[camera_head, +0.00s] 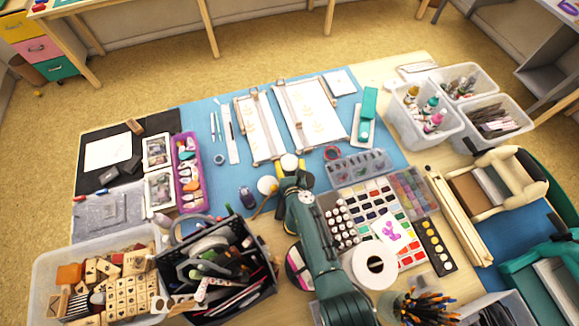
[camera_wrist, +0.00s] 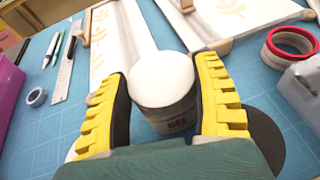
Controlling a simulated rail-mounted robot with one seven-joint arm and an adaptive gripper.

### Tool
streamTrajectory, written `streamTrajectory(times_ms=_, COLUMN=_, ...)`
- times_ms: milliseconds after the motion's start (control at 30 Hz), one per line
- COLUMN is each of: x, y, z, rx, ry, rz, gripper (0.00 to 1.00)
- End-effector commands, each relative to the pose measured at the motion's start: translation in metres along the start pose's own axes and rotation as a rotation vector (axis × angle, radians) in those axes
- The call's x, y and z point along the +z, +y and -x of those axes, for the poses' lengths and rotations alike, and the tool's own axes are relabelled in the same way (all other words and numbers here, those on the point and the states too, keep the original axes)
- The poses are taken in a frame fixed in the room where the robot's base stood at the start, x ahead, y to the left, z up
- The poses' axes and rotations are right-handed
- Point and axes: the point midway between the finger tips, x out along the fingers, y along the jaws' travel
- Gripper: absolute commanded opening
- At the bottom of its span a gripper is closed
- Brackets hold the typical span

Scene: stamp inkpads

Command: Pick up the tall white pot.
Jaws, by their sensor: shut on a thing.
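The tall white pot (camera_head: 289,161) shows mostly as a round white top at the end of my arm in the head view.
Long white printed boards (camera_head: 300,112) lie just beyond the pot. A red-rimmed roll (camera_head: 332,153) and a clear compartment box (camera_head: 356,168) are to the right. A round white-topped thing (camera_head: 267,185) and a dark bottle (camera_head: 247,197) stand to the left.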

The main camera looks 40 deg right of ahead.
Motion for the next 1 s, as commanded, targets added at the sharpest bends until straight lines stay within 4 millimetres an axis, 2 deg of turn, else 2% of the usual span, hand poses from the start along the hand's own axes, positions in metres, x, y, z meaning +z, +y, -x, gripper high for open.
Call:
streamTrajectory(times_ms=333, x=0.001, y=0.000, z=0.000, rx=0.000, ry=-0.001, rz=0.000, gripper=0.26)
streamTrajectory(times_ms=433, x=0.007, y=0.000, z=0.003, rx=0.000, ry=-0.001, rz=0.000, gripper=0.25)
streamTrajectory(times_ms=733, x=0.070, y=0.000, z=0.025, rx=0.000, ry=-0.002, rz=-0.001, gripper=0.25)
streamTrajectory(times_ms=1000, x=0.108, y=0.000, z=0.039, rx=0.000, ry=-0.001, rz=0.000, gripper=0.25)
